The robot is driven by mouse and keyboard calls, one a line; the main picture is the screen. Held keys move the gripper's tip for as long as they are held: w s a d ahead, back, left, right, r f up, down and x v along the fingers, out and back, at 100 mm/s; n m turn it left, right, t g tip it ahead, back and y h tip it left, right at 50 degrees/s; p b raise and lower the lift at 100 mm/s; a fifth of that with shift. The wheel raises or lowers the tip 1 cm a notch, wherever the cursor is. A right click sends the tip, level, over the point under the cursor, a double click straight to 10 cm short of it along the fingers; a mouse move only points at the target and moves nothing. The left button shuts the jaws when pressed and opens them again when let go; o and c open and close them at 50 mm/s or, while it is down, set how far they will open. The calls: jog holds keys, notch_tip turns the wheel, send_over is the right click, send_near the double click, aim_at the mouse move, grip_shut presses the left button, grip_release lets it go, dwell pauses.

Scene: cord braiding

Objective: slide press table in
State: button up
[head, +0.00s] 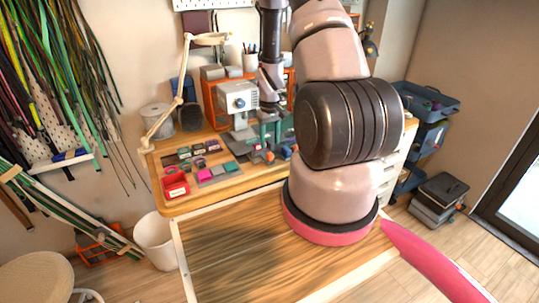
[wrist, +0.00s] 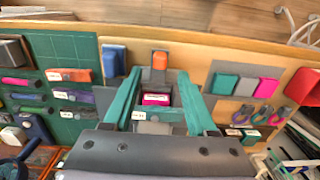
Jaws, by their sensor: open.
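My gripper (wrist: 158,74) shows in the wrist view as two teal fingers set apart, pointing away from a dark grey body with screws. A magenta piece with a white label (wrist: 157,99) shows between the fingers, and I cannot tell whether they touch it. A grey plate with an orange knob (wrist: 160,60) lies just beyond the fingertips; it looks like the press table, but I cannot be sure. In the head view a pale machine with a round dial (head: 238,98), likely the press, stands on the bench. My arm hides part of the bench beside it.
A green gridded mat (wrist: 60,48) lies left. A red bin (head: 175,186) and a lamp (head: 176,102) stand on the bench's left.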

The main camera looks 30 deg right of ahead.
aim_at(270, 153)
notch_tip(270, 153, down, 6)
jog(key=shift+f, duration=0.25)
grip_shut()
